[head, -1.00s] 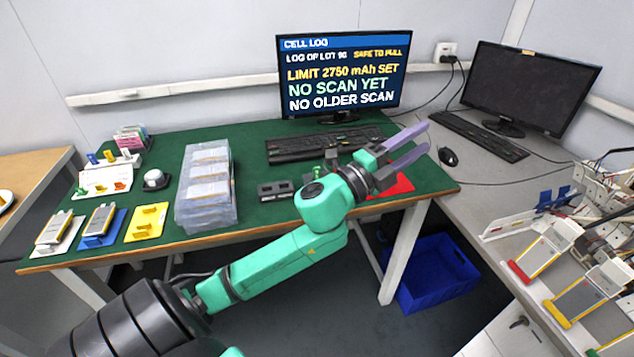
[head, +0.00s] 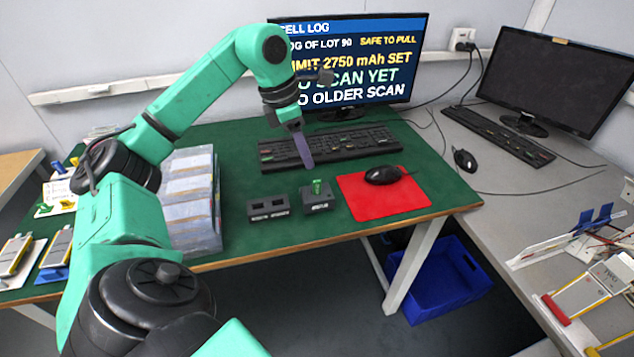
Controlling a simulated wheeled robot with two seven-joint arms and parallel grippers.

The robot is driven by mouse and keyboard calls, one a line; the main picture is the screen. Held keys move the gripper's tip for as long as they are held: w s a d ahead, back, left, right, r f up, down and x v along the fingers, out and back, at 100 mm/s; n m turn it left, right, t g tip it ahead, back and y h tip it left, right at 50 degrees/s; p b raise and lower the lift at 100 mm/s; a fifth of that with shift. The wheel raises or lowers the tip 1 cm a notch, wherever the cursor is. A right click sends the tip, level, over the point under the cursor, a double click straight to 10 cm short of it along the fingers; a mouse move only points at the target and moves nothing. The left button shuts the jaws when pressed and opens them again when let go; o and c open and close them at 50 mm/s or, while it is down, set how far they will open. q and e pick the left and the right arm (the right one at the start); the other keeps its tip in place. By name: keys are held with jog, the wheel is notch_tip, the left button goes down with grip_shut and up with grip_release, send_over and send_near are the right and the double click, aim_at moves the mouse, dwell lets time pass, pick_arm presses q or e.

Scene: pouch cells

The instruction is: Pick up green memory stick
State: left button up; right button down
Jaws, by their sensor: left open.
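A small green memory stick (head: 317,187) stands upright in the top of a dark grey block (head: 320,203) on the green table, left of the red mat. A similar dark block (head: 268,207) with two slots lies to its left. My left gripper (head: 304,152) hangs fingers down over the keyboard's front edge, up and slightly left of the stick and apart from it. Its fingers overlap in this view, and it holds nothing that I can see. My right gripper is not in view.
A black keyboard (head: 352,143) lies behind the blocks. A black mouse (head: 384,175) rests on the red mat (head: 375,205). Clear stacked trays (head: 190,215) stand at left beside my arm. A monitor (head: 375,60) stands at the back.

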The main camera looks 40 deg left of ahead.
aim_at(316, 181)
pick_arm(q)
jog(key=x, duration=0.4)
jog(key=shift+w+a, duration=0.2)
jog(key=shift+a, duration=0.1)
jog(key=x, duration=0.5)
jog(key=shift+s+d+f, duration=0.1)
jog(key=shift+d, duration=0.1)
jog(key=shift+a+f, duration=0.1)
jog(key=shift+f, duration=0.05)
jog(key=c, duration=0.7)
grip_shut()
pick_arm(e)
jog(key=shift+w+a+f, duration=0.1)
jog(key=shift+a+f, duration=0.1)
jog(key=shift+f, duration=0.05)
